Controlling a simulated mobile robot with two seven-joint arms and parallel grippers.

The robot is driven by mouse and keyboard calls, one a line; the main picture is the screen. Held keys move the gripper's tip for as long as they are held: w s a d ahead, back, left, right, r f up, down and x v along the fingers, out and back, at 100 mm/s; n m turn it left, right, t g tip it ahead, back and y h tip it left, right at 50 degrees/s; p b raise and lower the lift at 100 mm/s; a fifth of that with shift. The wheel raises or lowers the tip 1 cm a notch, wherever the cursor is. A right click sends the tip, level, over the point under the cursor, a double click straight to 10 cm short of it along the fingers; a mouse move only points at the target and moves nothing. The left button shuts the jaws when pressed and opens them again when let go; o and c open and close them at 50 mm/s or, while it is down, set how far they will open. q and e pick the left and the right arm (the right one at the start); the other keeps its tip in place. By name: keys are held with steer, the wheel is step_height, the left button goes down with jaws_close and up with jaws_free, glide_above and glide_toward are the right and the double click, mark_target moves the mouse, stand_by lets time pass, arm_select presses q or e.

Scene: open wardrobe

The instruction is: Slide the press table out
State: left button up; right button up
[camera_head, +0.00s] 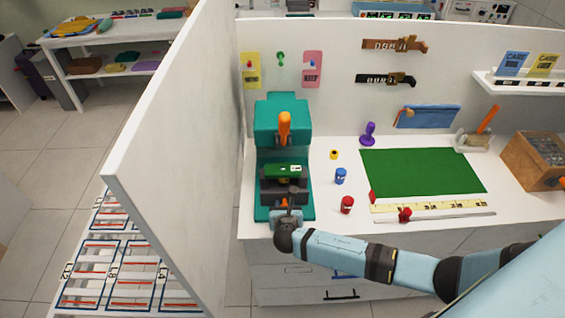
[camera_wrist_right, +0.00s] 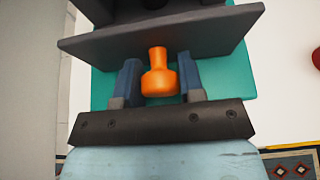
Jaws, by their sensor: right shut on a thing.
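The teal press (camera_head: 283,118) stands at the left end of the white worktop, with an orange lever (camera_head: 284,127) on its front. Its dark press table (camera_head: 270,188) sits low, below the press head, and a green piece with a white label (camera_head: 284,170) shows above it. In the right wrist view the dark front plate of the table (camera_wrist_right: 210,30) carries an orange knob (camera_wrist_right: 160,75). My right gripper (camera_head: 288,207) is at the front of the press. My left gripper is not in view.
A white partition (camera_head: 175,130) rises close on the left. A blue container (camera_head: 341,176) and a red container (camera_head: 347,204) stand right of the press, near a green mat (camera_head: 420,170) and a yellow ruler (camera_head: 425,204). Drawers (camera_head: 300,270) lie below the worktop's front edge.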

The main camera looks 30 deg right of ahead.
steer(key=shift+s, duration=0.1)
steer(key=shift+s+a, duration=0.45)
steer(key=shift+s, duration=0.45)
steer(key=shift+s+a, duration=0.45)
steer(key=shift+s, duration=0.4)
steer(key=o, duration=0.3)
steer(key=shift+s, duration=0.1)
steer(key=shift+s+a, duration=0.1)
steer(key=shift+s+a, duration=0.2)
steer(key=shift+s, duration=0.2)
